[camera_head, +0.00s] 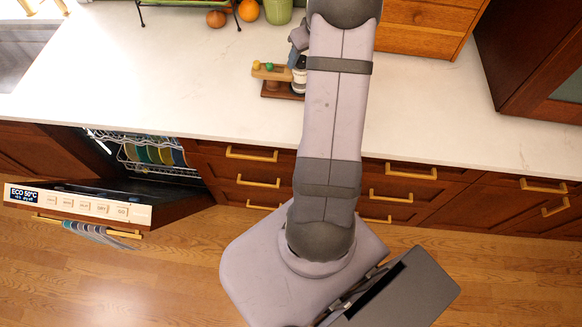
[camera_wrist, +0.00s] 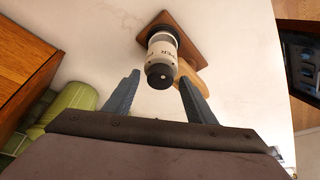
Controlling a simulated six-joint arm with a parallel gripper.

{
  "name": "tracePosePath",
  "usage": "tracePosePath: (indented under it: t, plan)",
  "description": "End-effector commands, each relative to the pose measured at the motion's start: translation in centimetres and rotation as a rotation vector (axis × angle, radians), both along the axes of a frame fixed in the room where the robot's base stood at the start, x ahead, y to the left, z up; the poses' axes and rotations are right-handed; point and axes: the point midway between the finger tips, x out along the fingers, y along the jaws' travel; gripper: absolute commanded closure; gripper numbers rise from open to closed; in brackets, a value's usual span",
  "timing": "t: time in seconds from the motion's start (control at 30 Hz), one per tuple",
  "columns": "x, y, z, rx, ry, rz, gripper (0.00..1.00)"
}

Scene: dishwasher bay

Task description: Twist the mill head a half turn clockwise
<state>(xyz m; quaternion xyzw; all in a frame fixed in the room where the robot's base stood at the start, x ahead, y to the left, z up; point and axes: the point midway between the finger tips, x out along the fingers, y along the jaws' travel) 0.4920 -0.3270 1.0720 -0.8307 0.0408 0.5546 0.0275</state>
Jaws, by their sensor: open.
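The mill (camera_wrist: 162,52) has a white body with dark lettering and a black head with a small pale dot on its end. It stands on a brown wooden board (camera_wrist: 186,31) on the counter. In the head view, part of the mill (camera_head: 299,80) shows beside my arm, and the rest is hidden. My gripper (camera_wrist: 159,77) is open, with one finger on each side of the black head in the wrist view. Gaps show between the head and both fingers. I cannot tell how far the fingertips are from it in depth.
A wooden piece with a green knob (camera_head: 269,66) is left of the mill. A green canister (camera_head: 278,11), an orange (camera_head: 248,11) and a wire rack stand at the back. A wooden drawer unit (camera_head: 425,18) is at right. The dishwasher door (camera_head: 80,204) hangs open. The counter's left is clear.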

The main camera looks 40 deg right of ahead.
Motion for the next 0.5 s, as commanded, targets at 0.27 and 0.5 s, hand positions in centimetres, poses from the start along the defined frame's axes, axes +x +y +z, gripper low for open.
tracePosePath:
  t: [0.27,0.5]
  plan:
    - [-1.1,-0.2,2.5,-0.006,-0.005,0.099,0.49]
    - [-2.8,-0.1,6.5,-0.005,-0.004,0.098,0.49]
